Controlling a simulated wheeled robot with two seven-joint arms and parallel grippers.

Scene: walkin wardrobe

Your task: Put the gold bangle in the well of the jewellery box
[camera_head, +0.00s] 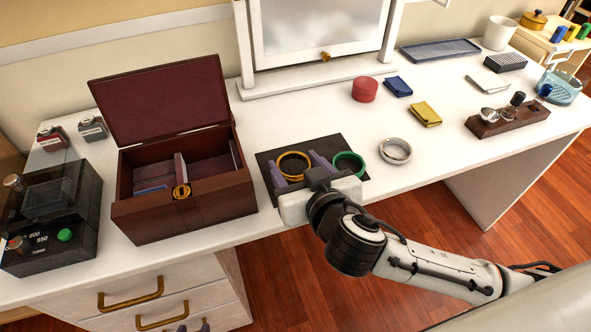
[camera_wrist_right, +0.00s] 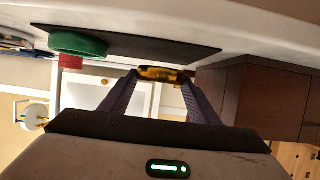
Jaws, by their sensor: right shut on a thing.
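The gold bangle (camera_head: 293,153) lies at the left of a dark mat (camera_head: 328,143). My right gripper (camera_head: 297,166) has one finger on either side of it and is shut on it. The wrist view shows the bangle (camera_wrist_right: 160,74) between the fingertips, at the mat (camera_wrist_right: 140,45). The dark red jewellery box (camera_head: 215,202) stands open to the left, its lid (camera_head: 160,100) raised. Its inside has dividers; the well's floor is partly hidden by the front wall. Only the fingertips of my left gripper (camera_head: 193,328) show at the bottom edge, apart and empty.
A green bangle (camera_head: 349,154) lies on the mat right of the gold one. A silver ring-shaped piece (camera_head: 396,142) lies further right. A mirror (camera_head: 318,25) stands behind. A black device (camera_head: 62,225) stands left of the box. The box's front wall and raised lid are obstacles.

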